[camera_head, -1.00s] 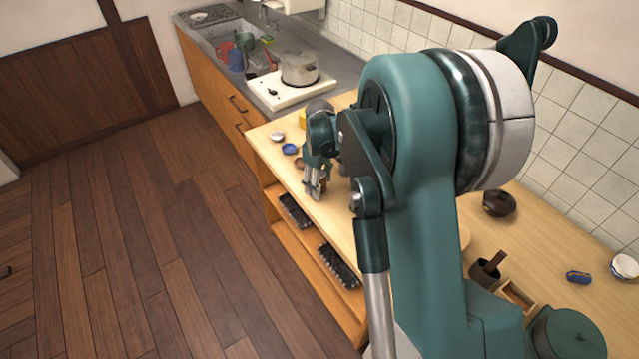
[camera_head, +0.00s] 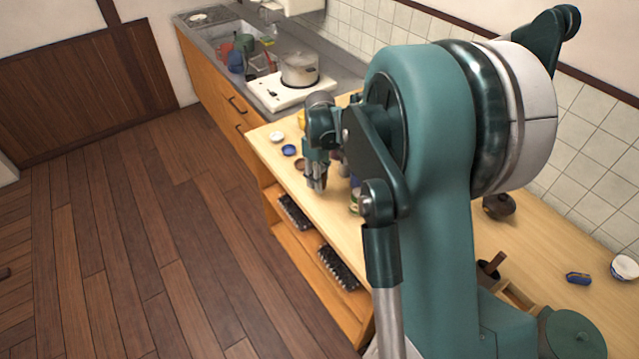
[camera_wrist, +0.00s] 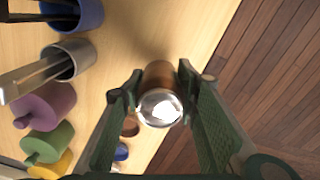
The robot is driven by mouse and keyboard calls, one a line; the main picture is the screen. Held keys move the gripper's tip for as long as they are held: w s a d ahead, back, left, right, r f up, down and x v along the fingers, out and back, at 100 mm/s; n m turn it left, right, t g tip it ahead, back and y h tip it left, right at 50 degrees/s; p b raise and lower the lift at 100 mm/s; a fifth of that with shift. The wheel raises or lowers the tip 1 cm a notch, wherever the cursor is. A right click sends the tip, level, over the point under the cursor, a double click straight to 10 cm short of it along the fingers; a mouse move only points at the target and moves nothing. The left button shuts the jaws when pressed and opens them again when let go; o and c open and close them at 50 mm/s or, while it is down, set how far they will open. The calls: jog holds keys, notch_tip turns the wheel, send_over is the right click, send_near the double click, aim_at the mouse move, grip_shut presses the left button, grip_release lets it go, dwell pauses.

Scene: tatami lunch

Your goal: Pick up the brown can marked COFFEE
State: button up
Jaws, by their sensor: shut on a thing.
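A brown can (camera_wrist: 159,73) with a shiny silver top stands out in the middle of the wrist view. My gripper (camera_wrist: 158,92) is shut on it, with one finger on each side of the can. No COFFEE lettering can be read from this angle. In the head view my gripper (camera_head: 317,186) is over the front edge area of the wooden counter, and the can is mostly hidden by the fingers. I cannot tell whether the can's bottom touches the counter.
Left in the wrist view are a blue cup (camera_wrist: 88,15), a grey cup (camera_wrist: 83,57) with utensils, and purple (camera_wrist: 50,104), green (camera_wrist: 52,140) and yellow (camera_wrist: 57,165) items. Small dishes (camera_head: 289,150) lie beyond my gripper. The counter's edge drops to the floor.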

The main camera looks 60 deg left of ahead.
jog(key=shift+r, duration=3.45)
